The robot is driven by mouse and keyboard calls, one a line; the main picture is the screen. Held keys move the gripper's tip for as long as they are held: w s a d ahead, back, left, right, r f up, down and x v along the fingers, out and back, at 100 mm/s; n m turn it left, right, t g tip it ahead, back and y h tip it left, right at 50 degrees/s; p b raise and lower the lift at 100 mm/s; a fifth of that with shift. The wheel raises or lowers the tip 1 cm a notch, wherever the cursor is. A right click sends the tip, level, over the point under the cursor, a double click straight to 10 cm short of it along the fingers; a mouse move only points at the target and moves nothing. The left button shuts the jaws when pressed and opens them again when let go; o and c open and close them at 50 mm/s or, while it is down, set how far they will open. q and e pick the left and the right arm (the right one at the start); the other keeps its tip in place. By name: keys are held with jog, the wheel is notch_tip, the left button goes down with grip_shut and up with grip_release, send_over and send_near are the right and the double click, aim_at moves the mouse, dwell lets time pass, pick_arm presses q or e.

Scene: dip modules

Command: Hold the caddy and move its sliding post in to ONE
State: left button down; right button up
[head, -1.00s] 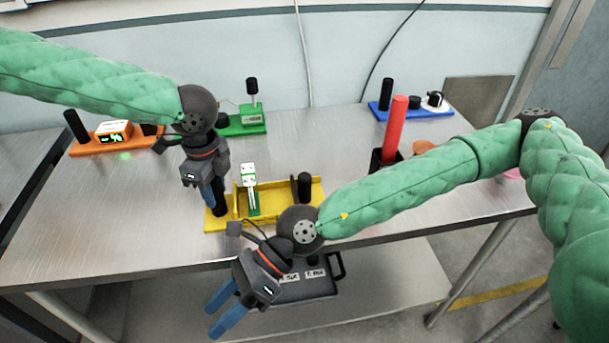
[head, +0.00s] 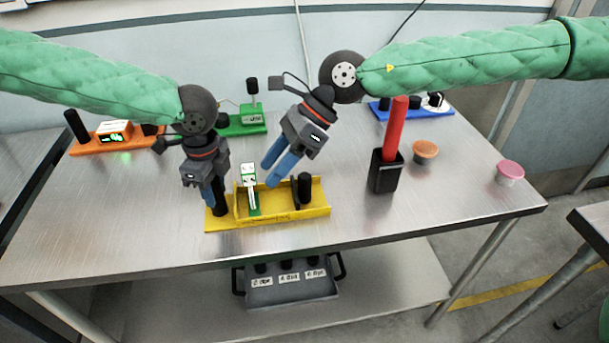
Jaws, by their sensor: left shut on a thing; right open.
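The yellow caddy (head: 275,217) sits near the front edge of the table. My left gripper (head: 212,203) is shut on the black upright handle (head: 220,208) at the caddy's left end. A green and white module (head: 249,192) stands upright in the caddy's left part. The black sliding post (head: 304,188) stands toward the caddy's right end. My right gripper (head: 270,176) is open and empty, above the caddy between the module and the post, its blue fingers pointing down and left. The markings on the caddy are too small to read.
A black holder (head: 384,176) with a red bar (head: 396,128) stands right of the caddy. Orange (head: 425,149) and pink (head: 510,170) cups stand further right. Orange (head: 115,138), green (head: 240,124) and blue (head: 411,108) bases line the back. A grey tray (head: 290,289) is on the lower shelf.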

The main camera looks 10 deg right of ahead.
aim_at(305, 175)
jog(key=w+d+r+t+h, duration=0.1)
jog(key=w+d+t+h, duration=0.4)
jog(key=d, duration=0.6)
jog(key=a+f, duration=0.1)
jog(key=f, duration=0.2)
jog(key=a+f+g, duration=0.1)
jog(key=a+f, duration=0.1)
jog(key=f, duration=0.2)
jog(key=w+a+f+g+y, duration=0.1)
jog(key=f, duration=0.2)
jog(key=shift+a+f, duration=0.25)
jog(key=shift+f, duration=0.15)
jog(key=shift+c, duration=0.4)
